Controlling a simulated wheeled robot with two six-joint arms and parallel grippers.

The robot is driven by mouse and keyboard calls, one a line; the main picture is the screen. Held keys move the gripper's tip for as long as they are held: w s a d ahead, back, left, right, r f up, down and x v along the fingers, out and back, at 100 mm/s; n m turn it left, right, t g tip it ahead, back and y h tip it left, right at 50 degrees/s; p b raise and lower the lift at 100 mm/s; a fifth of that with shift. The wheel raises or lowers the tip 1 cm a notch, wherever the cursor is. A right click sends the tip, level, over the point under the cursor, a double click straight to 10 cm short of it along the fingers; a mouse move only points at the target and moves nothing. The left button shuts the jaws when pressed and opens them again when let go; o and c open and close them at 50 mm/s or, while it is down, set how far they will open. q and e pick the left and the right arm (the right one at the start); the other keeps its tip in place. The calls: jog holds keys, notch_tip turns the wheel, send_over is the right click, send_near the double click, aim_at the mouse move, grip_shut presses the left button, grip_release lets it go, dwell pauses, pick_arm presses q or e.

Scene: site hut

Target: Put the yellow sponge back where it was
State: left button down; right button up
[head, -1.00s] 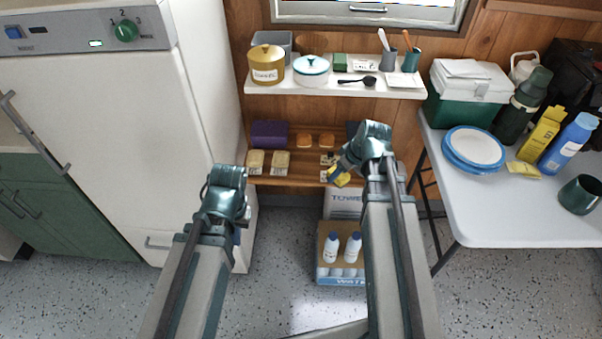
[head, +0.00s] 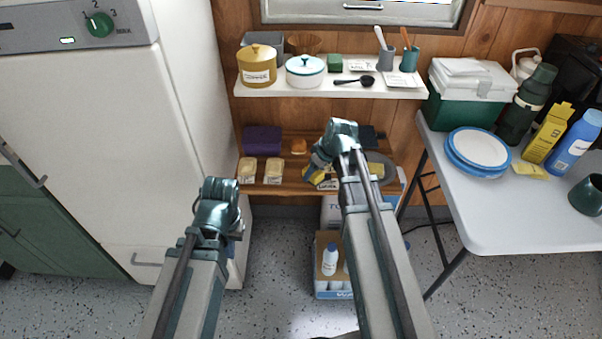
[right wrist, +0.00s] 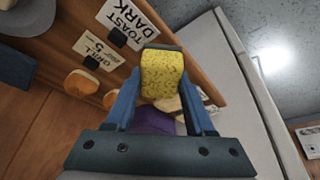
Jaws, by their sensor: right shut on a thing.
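The yellow sponge (right wrist: 162,75) is between the two blue fingers of my right gripper (right wrist: 163,98) in the right wrist view. In the head view my right gripper (head: 316,172) is in front of the wooden lower shelf (head: 288,189), near its middle; the sponge is mostly hidden there. I cannot tell whether the sponge touches the shelf. My left gripper (head: 220,190) hangs in front of the white fridge, away from the shelf. Its fingers are hidden behind its wrist.
The lower shelf holds a purple box (head: 262,140), cream packs (head: 274,171), an orange bun (head: 299,146) and a grey plate (head: 388,167) at right. The white upper shelf (head: 300,92) overhangs it. A white table (head: 480,215) stands at right.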

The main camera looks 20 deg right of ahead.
send_over(298, 177)
jog(key=s, duration=0.1)
jog(key=shift+d+f, duration=0.25)
jog(key=shift+d, duration=0.15)
jog(key=shift+f+b, duration=1.75)
jog(key=shift+b, duration=0.2)
jog(key=shift+f, duration=0.1)
jog(key=shift+f, duration=0.15)
jog(key=o, duration=1.2)
jog(key=shift+r, duration=0.25)
